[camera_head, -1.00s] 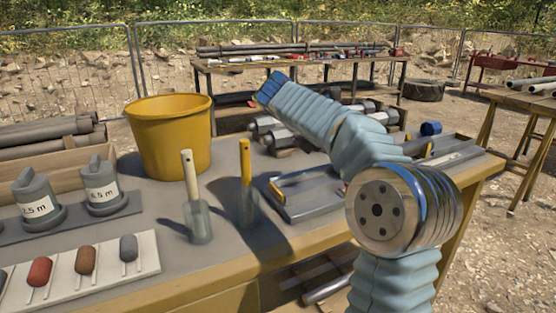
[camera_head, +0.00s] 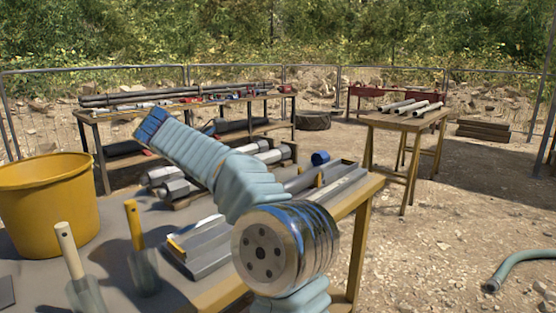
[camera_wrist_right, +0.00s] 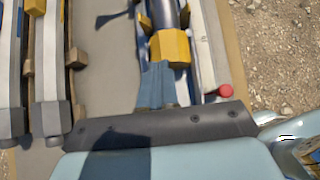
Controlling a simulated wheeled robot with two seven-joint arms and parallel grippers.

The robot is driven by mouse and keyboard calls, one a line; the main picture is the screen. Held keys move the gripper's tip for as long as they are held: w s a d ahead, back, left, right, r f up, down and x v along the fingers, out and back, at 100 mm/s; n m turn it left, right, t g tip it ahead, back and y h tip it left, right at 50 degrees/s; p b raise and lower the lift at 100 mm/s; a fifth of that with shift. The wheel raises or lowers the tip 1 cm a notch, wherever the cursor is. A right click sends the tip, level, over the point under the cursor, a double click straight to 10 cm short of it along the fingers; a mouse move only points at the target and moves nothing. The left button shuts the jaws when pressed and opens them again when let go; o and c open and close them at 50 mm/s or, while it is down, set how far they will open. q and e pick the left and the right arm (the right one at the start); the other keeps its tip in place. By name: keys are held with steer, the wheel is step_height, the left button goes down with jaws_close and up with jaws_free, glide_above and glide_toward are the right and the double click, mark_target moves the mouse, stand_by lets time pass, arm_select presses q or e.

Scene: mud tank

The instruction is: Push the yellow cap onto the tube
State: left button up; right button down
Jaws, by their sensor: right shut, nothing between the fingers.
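In the right wrist view a yellow cap-like block (camera_wrist_right: 170,47) sits at the near end of a dark tube (camera_wrist_right: 166,12). The shut blue fingers of my right gripper (camera_wrist_right: 156,75) are directly below the yellow block in that picture, with nothing between them. They look close to it or touching; I cannot tell which. In the head view my right arm crosses the middle, and I cannot make out its fingers. A small yellow piece (camera_head: 320,179) shows beside a dark tube (camera_head: 303,180) on the workbench; I cannot tell if it is the same cap. My left gripper is out of view.
A yellow bucket (camera_head: 45,205) and two upright-handled trowels, one with a white handle (camera_head: 68,250) and one yellow (camera_head: 134,226), stand at the left of the bench. A red knob (camera_wrist_right: 226,90) lies right of my fingers. Gravel ground lies beyond the bench's right edge.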

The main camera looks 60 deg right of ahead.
steer(key=s+d, duration=0.1)
steer(key=d, duration=0.5)
steer(key=s+d+r, duration=0.1)
steer(key=s+d, duration=0.1)
steer(key=d, duration=0.5)
steer(key=s+d, duration=0.2)
steer(key=d, duration=0.5)
steer(key=shift+d+r, duration=0.2)
steer(key=shift+r, duration=0.05)
